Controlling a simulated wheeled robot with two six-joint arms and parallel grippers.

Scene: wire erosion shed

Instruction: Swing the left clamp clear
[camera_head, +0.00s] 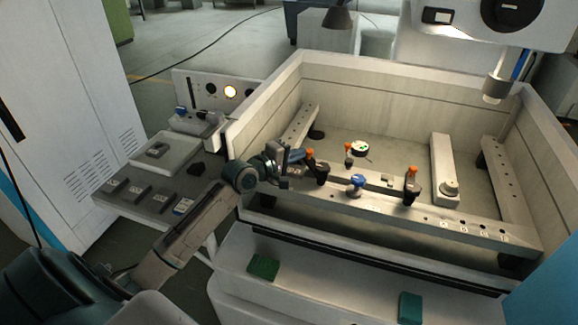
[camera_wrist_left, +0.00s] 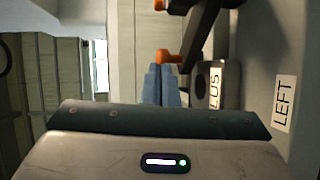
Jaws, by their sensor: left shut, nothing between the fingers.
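The left clamp (camera_head: 321,172) is a black toggle clamp with an orange-tipped handle, standing on the front rail of the tank. In the left wrist view its black arm (camera_wrist_left: 206,35) and orange handle tip (camera_wrist_left: 168,56) show at the top, near a white label (camera_wrist_left: 284,103) reading LEFT. My left gripper (camera_head: 302,155) is shut and empty, its blue fingers just left of the orange handle in the head view. In the wrist view the fingertips (camera_wrist_left: 161,70) lie right by the orange tip; I cannot tell whether they touch. My right gripper is not in view.
A second black clamp (camera_head: 411,187) with an orange handle and a blue knob (camera_head: 356,184) stand on the front rail (camera_head: 470,226). The tank wall (camera_head: 380,85) encloses the rails. A side table with a white tray (camera_head: 165,156) stands left. A nozzle (camera_head: 495,88) hangs at right.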

